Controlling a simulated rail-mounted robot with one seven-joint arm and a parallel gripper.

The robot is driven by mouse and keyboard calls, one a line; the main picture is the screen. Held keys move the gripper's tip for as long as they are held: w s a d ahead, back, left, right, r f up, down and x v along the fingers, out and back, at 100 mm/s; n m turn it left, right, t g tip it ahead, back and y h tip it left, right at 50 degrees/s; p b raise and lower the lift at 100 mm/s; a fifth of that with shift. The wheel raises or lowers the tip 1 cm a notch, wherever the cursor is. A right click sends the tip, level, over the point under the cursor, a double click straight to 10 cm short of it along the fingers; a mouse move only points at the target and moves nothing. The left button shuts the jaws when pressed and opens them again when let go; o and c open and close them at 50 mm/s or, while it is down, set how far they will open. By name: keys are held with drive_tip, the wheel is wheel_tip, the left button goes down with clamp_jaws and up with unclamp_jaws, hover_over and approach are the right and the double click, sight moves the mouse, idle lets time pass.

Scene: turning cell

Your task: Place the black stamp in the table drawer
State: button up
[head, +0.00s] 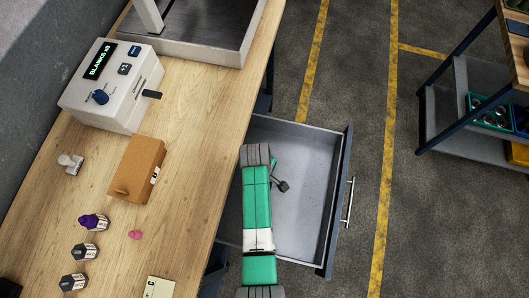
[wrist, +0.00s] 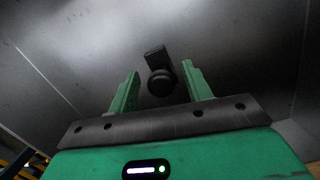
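The black stamp (head: 281,185) is inside the open table drawer (head: 312,222), beside my arm; it appears to lie on its side on the drawer floor. In the wrist view the stamp (wrist: 158,70) shows a round knob and a block-shaped end. My gripper (wrist: 162,72) is open, its two green fingers apart. The knob shows between the fingertips, with a clear gap on each side and no finger touching it. The drawer (wrist: 245,50) fills most of the wrist view as a grey metal floor.
The wooden table (head: 185,150) holds a blanks counter box (head: 112,85), a brown box (head: 137,170), a white stamp (head: 70,163), several small dark-and-white blocks and a pink piece (head: 135,235). A shelf cart (head: 470,135) stands right. The floor between is clear.

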wheel_tip(320, 180, up, 12)
drive_tip(key=a+p, duration=0.1)
drive_tip(key=p, duration=0.1)
drive_tip(key=shift+w+a+r+p, duration=0.15)
drive_tip(key=shift+w+a+p, duration=0.1)
drive_tip(key=shift+p, duration=0.15)
drive_tip(key=w+r+m+t+y, duration=0.1)
drive_tip(key=w+r+m+t, duration=0.2)
drive_tip(key=w+r+t, duration=0.75)
drive_tip(key=w+r+m+t, duration=0.1)
drive_tip(key=w+r+m, duration=0.2)
drive_tip(key=r, duration=1.5)
drive_tip(key=s+d+r+m+t, duration=0.15)
drive_tip(key=s+r+t, duration=0.3)
drive_tip(key=r, duration=0.95)
drive_tip(key=s+r+m+t, duration=0.3)
drive_tip(key=r+t, duration=0.2)
drive_tip(key=r, duration=0.8)
drive_tip(key=s+r+m+t, duration=0.2)
drive_tip(key=s+r+t, duration=0.2)
drive_tip(key=s+r, duration=0.5)
drive_tip(key=shift+d+r+m, duration=0.2)
drive_tip(key=shift+r+m, duration=0.15)
drive_tip(key=shift+r, duration=0.55)
